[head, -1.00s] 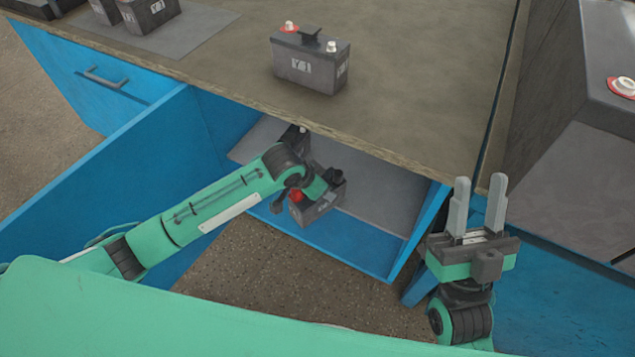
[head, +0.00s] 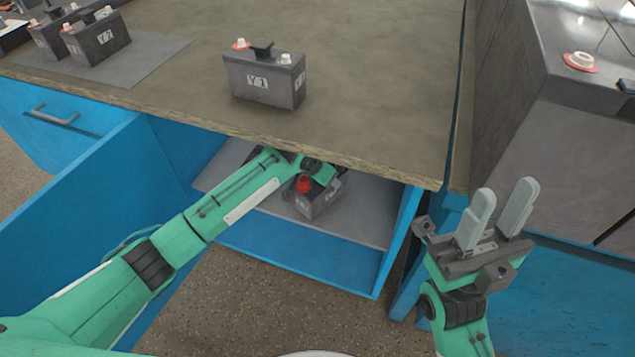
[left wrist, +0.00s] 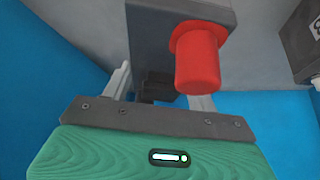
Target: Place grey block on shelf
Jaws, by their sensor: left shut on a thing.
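The grey block is a dark grey battery (head: 320,203) with a red terminal cap. It is inside the blue cabinet, over its grey shelf (head: 368,222), beneath the worktop. My left gripper (head: 316,178) reaches in under the worktop edge and is shut on this battery. The left wrist view shows the battery (left wrist: 150,35) with its red cap close in front of the fingers. I cannot tell whether its base touches the shelf. My right gripper (head: 499,215) is open and empty, fingers up, right of the cabinet.
Another battery (head: 264,80) stands on the worktop (head: 370,100). Several more stand at the back left on a grey mat (head: 150,65). A labelled grey block (left wrist: 302,45) shows at the right of the left wrist view. A large dark unit (head: 580,160) stands at the right.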

